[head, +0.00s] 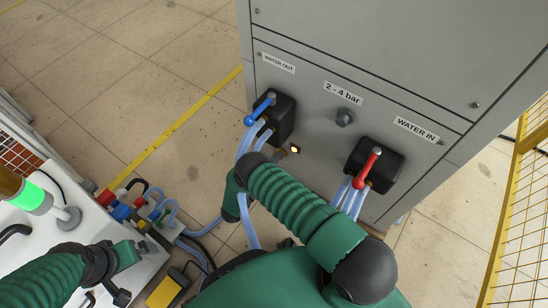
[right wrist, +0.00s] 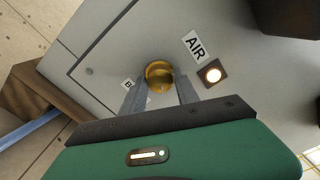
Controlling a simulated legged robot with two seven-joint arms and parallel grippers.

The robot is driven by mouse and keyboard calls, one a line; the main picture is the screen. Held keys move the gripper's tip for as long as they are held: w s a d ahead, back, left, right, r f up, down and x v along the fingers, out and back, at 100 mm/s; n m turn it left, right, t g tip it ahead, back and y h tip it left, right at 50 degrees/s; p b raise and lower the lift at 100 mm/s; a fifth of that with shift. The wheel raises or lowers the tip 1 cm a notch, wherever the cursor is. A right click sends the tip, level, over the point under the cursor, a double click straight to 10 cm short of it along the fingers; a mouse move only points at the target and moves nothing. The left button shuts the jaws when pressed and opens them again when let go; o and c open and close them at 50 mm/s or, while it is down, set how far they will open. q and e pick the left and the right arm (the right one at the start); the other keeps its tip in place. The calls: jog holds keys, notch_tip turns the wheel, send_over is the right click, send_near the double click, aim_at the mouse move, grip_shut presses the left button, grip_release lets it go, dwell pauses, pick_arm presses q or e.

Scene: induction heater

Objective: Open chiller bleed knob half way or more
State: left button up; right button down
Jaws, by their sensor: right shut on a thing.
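The brass chiller bleed knob (right wrist: 158,74) sits on the grey panel in the right wrist view. The two grey fingers of my right gripper (right wrist: 160,90) are on either side of it, shut on it. A label starting with "B" is beside the knob, the rest hidden by a finger.
An AIR label (right wrist: 194,46) and a lit port (right wrist: 213,75) are right of the knob. Blue (head: 260,108) and red (head: 369,168) valve handles with clear hoses flank the area. The white bench (head: 75,235) carries fittings. A yellow fence (head: 520,200) stands right.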

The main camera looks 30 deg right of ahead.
jog(key=shift+s+f+m, duration=0.2)
jog(key=shift+f+m, duration=0.05)
jog(key=shift+m, duration=0.15)
jog(key=c, duration=1)
grip_release()
jog(key=shift+o, duration=0.5)
jog(key=shift+w+r, duration=0.1)
jog(key=v, duration=1.7)
